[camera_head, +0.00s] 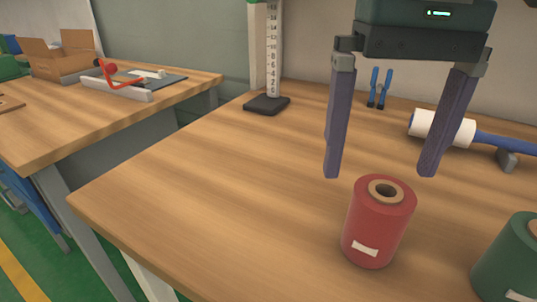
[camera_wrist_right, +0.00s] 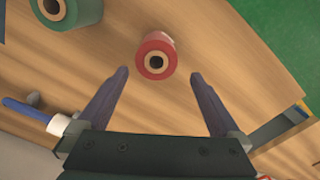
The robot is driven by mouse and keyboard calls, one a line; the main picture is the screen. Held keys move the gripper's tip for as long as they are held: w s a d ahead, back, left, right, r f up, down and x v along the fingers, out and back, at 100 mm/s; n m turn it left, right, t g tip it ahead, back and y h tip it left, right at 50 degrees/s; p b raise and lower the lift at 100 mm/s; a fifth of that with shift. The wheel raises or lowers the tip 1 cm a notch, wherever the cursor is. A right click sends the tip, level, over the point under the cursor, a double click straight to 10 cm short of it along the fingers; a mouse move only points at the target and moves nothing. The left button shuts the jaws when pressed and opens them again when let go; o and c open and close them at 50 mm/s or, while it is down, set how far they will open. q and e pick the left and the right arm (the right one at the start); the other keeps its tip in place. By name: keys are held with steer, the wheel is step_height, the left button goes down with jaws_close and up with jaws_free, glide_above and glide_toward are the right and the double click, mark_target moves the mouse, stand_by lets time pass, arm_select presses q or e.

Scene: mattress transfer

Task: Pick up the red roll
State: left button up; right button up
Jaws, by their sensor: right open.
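The red roll (camera_head: 376,228) stands upright on the wooden table in the head view, with a pale label on its side and a brown core at its top. My right gripper (camera_head: 381,174) is open and empty, its two fingers pointing down above and behind the roll. In the right wrist view the red roll (camera_wrist_right: 157,55) lies just beyond the fingertips, roughly centred between the fingers of the gripper (camera_wrist_right: 159,75). The fingers do not touch it. My left gripper is in neither view.
A green roll (camera_head: 511,262) stands to the right of the red one. A white roller with a blue handle (camera_head: 441,128), blue pliers (camera_head: 379,88) and a ruler stand (camera_head: 267,104) are farther back. The table (camera_head: 200,190) is clear on the left. A second table (camera_head: 100,120) holds a cardboard box (camera_head: 60,58).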

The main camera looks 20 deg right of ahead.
mark_target(374, 226)
steer(key=f+b, duration=0.1)
steer(key=f, duration=0.2)
steer(key=s+f+b, duration=0.1)
steer(key=f, duration=0.2)
steer(key=f+b, duration=0.1)
steer(key=f, duration=0.1)
steer(key=shift+s+d+f, duration=0.1)
steer(key=shift+s+f, duration=0.15)
steer(key=shift+f, duration=0.35)
steer(key=shift+w, duration=0.1)
steer(key=shift+c, duration=0.2)
steer(key=c, duration=1.5)
steer(key=shift+r, duration=0.1)
jaws_close()
steer(key=shift+r, duration=0.1)
